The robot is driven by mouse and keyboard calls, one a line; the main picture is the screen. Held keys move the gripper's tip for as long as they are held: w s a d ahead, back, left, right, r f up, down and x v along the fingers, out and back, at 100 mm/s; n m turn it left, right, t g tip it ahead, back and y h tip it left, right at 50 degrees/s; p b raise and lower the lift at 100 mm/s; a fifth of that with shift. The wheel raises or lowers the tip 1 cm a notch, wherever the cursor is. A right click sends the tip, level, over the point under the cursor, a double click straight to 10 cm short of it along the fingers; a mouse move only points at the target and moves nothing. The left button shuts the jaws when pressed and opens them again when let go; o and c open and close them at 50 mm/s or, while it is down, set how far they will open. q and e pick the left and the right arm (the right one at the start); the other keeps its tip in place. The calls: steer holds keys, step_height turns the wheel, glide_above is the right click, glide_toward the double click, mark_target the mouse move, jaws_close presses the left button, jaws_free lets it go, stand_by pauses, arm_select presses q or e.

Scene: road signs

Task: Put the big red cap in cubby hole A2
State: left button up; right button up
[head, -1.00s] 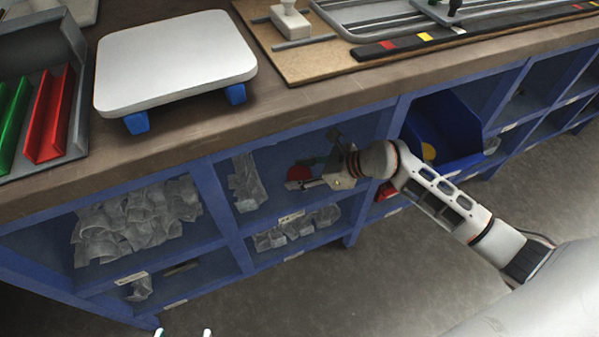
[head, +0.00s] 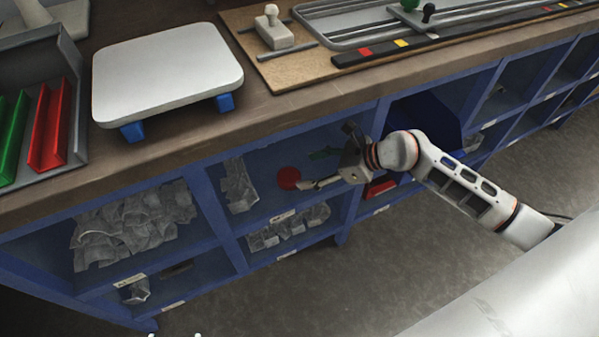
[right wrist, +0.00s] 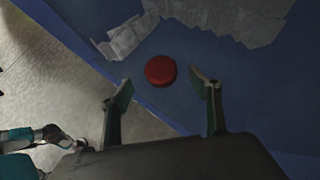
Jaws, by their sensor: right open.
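The big red cap (head: 288,178) lies in an upper cubby of the blue shelf unit (head: 210,207) under the bench. It shows as a round red disc on the blue surface in the right wrist view (right wrist: 160,71). My right gripper (head: 310,171) reaches into the same cubby from the right. Its fingers are spread, with the cap just beyond and between the tips in the right wrist view (right wrist: 163,88), apart from them. The cubby labels are too small to read. My left gripper is not clearly in view.
Clear crumpled-looking pieces (head: 238,186) lie left of the cap, and more fill the neighbouring cubby (head: 135,225). A blue bin (head: 425,117) and a red item (head: 380,187) are right of my gripper. The bench edge (head: 300,103) overhangs the cubbies. The floor in front is clear.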

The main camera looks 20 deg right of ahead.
steer(key=shift+v, duration=1.85)
